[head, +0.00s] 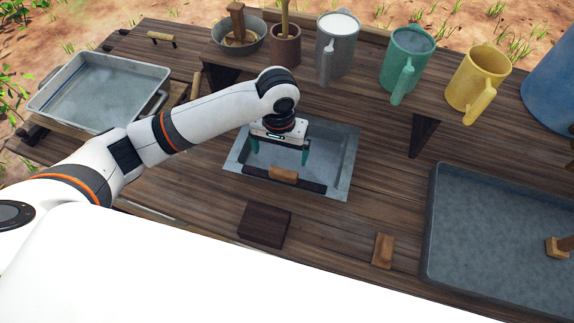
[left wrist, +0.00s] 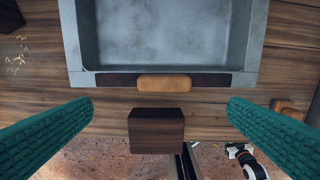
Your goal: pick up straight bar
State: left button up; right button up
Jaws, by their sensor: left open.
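The straight bar (head: 253,172) is dark with a light tan wooden grip in its middle. It lies along the near rim of a square grey metal tray sunk in the bench. In the left wrist view the bar (left wrist: 210,80) lies level across the tray's rim, with the tan grip between the finger lines. My left gripper (head: 279,152) points down over the tray, its teal fingers spread wide and empty. In the left wrist view the fingertips (left wrist: 160,105) are apart on both sides, and the bar lies beyond them, untouched. My right gripper is not seen.
The square tray (head: 345,170) is around the bar. A dark wooden block (head: 265,225) and a small tan block (head: 383,250) lie nearer. A large grey tray (head: 490,235) is at right, a metal pan (head: 100,97) at left. Grey, green and yellow jugs (head: 478,78) stand behind.

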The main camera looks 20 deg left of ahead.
pick_arm(q)
jog(key=p, duration=0.1)
send_over(283, 171)
jog(key=s, duration=0.2)
notch_tip(283, 171, down, 5)
jog(key=shift+w+a+f, duration=0.2)
jog(key=shift+w, duration=0.2)
jog(key=shift+w+f, duration=0.2)
jog(key=shift+f, duration=0.1)
jog(key=f, duration=0.1)
jog(key=f+p, duration=0.1)
jog(key=f, duration=0.2)
jog(key=shift+w+d+p, duration=0.25)
jog(key=shift+w+p, duration=0.05)
jog(key=shift+w, duration=0.05)
jog(key=shift+f, duration=0.3)
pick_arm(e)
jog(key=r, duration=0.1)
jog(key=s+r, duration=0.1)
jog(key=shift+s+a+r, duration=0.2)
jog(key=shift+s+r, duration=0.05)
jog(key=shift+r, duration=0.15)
pick_arm(q)
jog(key=shift+c, duration=0.6)
jog(key=c, duration=1.1)
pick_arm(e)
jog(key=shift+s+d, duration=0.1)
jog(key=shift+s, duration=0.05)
